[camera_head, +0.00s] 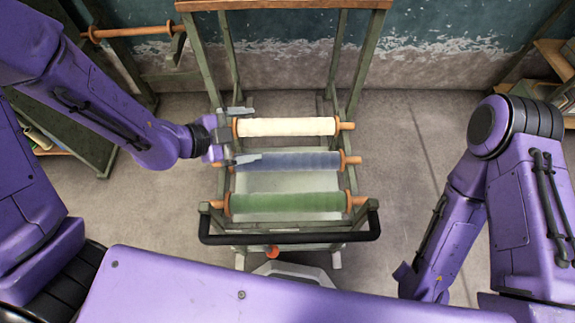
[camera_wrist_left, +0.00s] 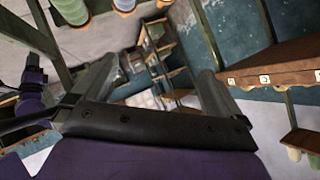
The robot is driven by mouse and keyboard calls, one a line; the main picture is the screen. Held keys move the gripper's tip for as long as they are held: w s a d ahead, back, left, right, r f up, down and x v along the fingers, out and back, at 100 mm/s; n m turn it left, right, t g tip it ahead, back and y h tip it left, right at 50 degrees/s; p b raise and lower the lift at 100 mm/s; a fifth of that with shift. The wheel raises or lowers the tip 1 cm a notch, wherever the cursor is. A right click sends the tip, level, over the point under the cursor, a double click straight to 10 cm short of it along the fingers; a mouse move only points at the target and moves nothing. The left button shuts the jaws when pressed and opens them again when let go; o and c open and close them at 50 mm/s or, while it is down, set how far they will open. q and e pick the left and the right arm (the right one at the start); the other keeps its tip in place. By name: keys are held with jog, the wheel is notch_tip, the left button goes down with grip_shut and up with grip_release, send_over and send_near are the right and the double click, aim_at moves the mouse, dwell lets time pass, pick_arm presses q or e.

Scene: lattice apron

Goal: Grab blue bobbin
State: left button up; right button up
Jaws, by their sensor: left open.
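The blue bobbin (camera_head: 300,161) lies across a green-framed rack between a cream bobbin (camera_head: 286,127) behind it and a green bobbin (camera_head: 285,202) in front. Its right orange end shows; its left end is partly hidden by my gripper. My left gripper (camera_head: 243,135) is open at the left ends of the bobbins, one finger by the cream one and one by the blue one. I cannot tell whether it touches either. In the left wrist view both fingers of the left gripper (camera_wrist_left: 158,70) stand apart with nothing between them. My right arm shows, but its gripper does not.
A black handle bar (camera_head: 290,238) runs along the rack's front. A wooden board (camera_head: 282,4) tops the rack's rear posts. Another rack with an orange rod (camera_head: 130,32) stands at upper left. Shelves (camera_head: 555,60) stand at far right. The floor (camera_head: 405,150) right of the rack is clear.

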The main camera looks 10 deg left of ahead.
pick_arm(q)
jog(key=b, duration=1.6)
send_near(278, 164)
jog(key=b+x, duration=0.4)
jog(key=x, duration=0.7)
jog(key=shift+w+d+f, duration=0.15)
jog(key=c, duration=1.5)
jog(key=r+p, duration=0.1)
jog(key=r, duration=0.2)
jog(key=r+p, duration=0.1)
jog(key=shift+d+r+p, duration=0.2)
jog(key=shift+d+p, duration=0.1)
jog(key=s+d+r+p, duration=0.1)
jog(key=s+d+r, duration=0.1)
jog(key=d+r, duration=0.1)
jog(key=s+d+r+p, duration=0.1)
jog(key=s+d+r, duration=0.2)
jog(key=d, duration=0.1)
jog(key=s+d+r+p, duration=0.1)
jog(key=s+d+r, duration=0.1)
jog(key=d, duration=0.2)
jog(key=shift+s+d+r+p, duration=0.2)
jog(key=shift+r+p, duration=0.1)
jog(key=shift+r, duration=0.1)
